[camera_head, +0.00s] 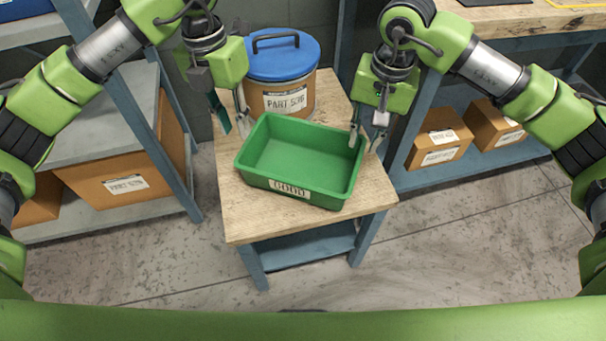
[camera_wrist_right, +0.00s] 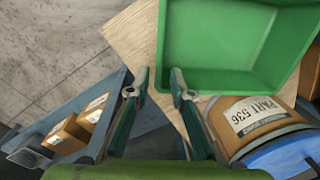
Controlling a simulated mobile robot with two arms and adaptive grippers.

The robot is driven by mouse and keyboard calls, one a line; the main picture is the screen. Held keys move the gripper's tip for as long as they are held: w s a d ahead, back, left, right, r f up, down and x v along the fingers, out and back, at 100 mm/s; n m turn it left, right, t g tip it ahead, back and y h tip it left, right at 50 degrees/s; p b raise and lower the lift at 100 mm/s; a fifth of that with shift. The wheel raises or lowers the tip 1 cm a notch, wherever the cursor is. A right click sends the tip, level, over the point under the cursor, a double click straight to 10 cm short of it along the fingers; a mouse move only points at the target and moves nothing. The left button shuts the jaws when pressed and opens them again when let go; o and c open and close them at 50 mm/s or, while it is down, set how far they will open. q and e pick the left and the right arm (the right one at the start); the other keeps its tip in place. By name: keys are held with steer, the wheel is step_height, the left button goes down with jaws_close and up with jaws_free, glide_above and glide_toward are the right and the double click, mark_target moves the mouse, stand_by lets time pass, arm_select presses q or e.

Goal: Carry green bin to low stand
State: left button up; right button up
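The green bin (camera_head: 300,160) is empty, with a "GOOD" label on its front wall. It sits upright on the wooden top of a low stand (camera_head: 235,222). My right gripper (camera_head: 366,140) is open at the bin's far right corner, with one finger over the rim and one outside. In the right wrist view the bin (camera_wrist_right: 235,45) lies ahead, its corner between the two open fingertips (camera_wrist_right: 158,85); contact cannot be told. My left gripper (camera_head: 232,122) is open and empty, just left of the bin's far left corner.
A round "PART 536" container (camera_head: 288,100) with a blue lid (camera_head: 282,58) stands behind the bin on the same top. Shelves with cardboard boxes (camera_head: 120,185) flank the stand on the left and right (camera_head: 440,138). The floor in front is clear.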

step_height(320, 180, up, 3)
steer(key=shift+d+f, duration=0.1)
steer(key=shift+f, duration=0.1)
arm_select(q)
steer(key=shift+a, duration=2.55)
arm_select(e)
steer(key=shift+f, duration=0.15)
arm_select(q)
steer(key=shift+r, duration=0.1)
